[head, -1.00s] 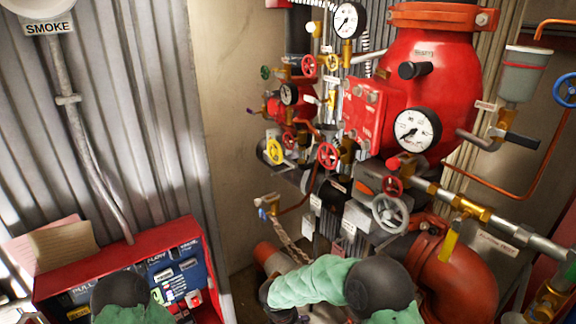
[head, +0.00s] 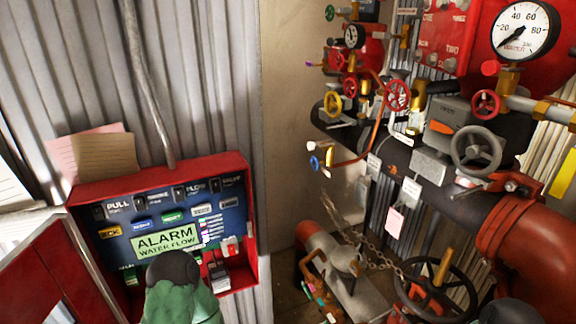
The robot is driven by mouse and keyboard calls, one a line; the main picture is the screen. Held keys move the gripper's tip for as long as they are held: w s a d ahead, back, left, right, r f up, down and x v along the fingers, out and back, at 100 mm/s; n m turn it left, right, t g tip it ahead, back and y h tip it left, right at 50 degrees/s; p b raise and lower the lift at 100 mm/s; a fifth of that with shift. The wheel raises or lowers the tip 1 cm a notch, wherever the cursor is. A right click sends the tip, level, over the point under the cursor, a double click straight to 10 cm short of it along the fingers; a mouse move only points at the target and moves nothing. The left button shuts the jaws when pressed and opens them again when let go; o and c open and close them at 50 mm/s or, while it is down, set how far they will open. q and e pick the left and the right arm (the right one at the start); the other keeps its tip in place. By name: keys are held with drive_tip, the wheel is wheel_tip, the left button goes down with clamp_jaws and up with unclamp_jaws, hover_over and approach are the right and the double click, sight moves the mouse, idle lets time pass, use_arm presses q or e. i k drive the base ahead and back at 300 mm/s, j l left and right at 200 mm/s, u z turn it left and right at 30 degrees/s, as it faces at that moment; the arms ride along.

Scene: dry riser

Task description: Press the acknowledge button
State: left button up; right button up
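A red alarm panel box (head: 252,215) stands open at the lower left of the head view. Its blue face (head: 115,252) has a row of switches along the top. Below them is a row of small buttons: yellow (head: 110,231), blue (head: 141,225), green (head: 172,216) and white (head: 202,209). Their lettering is too small to tell which is the acknowledge button. A green display reading "ALARM WATER FLOW" (head: 166,241) sits below the buttons. My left arm, green with a dark joint, covers the panel's lower middle; its gripper is hidden. Only a dark part of my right arm shows at the bottom right.
The panel's red door (head: 50,275) hangs open at left. Paper notes (head: 105,158) are stuck above the box. Red pipework with gauges and handwheels (head: 476,150) fills the right side. A chained valve (head: 350,265) stands low in the middle.

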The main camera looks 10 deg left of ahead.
sight(108, 232)
drive_tip(key=k, duration=1.15)
drive_tip(key=i+l+u, duration=0.1)
drive_tip(key=u, duration=1.5)
drive_tip(key=i+l, duration=0.1)
drive_tip(key=l, duration=0.5)
drive_tip(key=l+u, duration=0.1)
drive_tip(key=l, duration=0.5)
drive_tip(key=i, duration=0.05)
